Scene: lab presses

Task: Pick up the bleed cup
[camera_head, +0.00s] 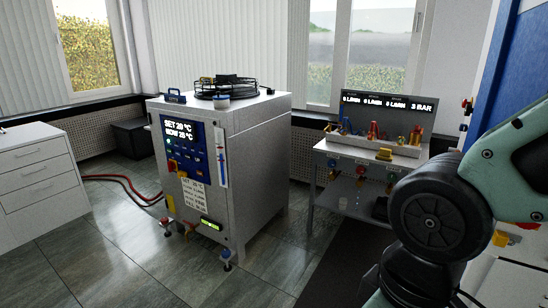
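I cannot tell for sure which thing is the bleed cup. My arm fills the right side of the view. Its fingertips do not show, so my gripper is not in view.
The metal bench (350,153) holds a bin of coloured fittings. A white drawer cabinet (35,170) stands at the left. Red hoses (118,180) run along the floor. The tiled floor in front is clear.

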